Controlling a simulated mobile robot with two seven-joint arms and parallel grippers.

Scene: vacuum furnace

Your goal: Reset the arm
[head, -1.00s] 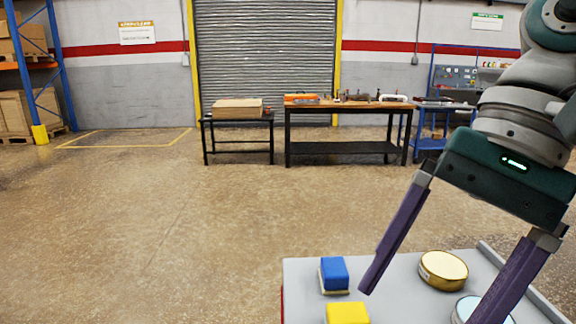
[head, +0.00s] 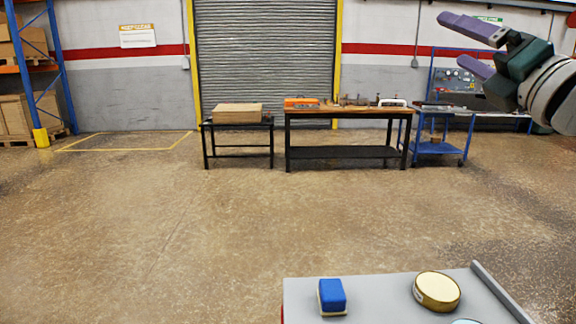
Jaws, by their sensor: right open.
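My right gripper (head: 464,46) is at the upper right of the head view. Its two purple fingers point left and stand apart, with nothing between them. It is raised well above the grey tray-like surface (head: 376,295) at the bottom right and touches nothing. The left gripper is not in view.
On the grey surface sit a blue block (head: 332,295) and a round gold tin (head: 437,290). A pale blue round thing is cut off at the bottom edge. Behind stand a low black table (head: 238,123), a workbench (head: 345,113) and a blue cart (head: 437,147). The floor between is clear.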

